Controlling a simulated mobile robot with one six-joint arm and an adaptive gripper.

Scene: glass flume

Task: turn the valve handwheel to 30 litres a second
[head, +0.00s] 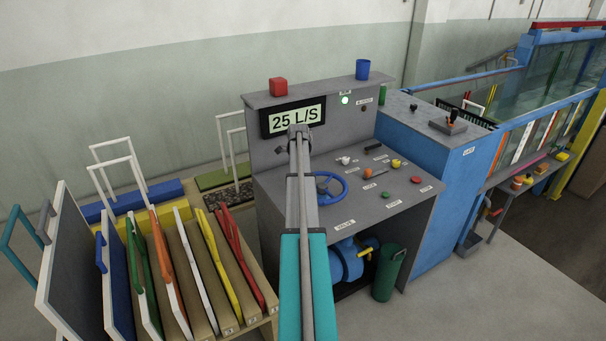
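The blue valve handwheel (340,179) lies on the sloping top of the grey control desk (385,212), near its left side. A VALVE label (345,225) is in front of it. My arm passes in front of the wheel's left edge in the head view. The display (310,113) on the desk's upright panel reads 25 L/S. My arm reaches up to just below the display, and its end covers part of the display's lower frame. I cannot make out my gripper's fingers, so I cannot tell whether they touch the wheel.
Coloured knobs and buttons, including a red button (415,180), sit right of the wheel. A red cube (278,87) and a blue cup (362,69) stand on the panel's top shelf. A rack of coloured boards (200,275) stands left.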

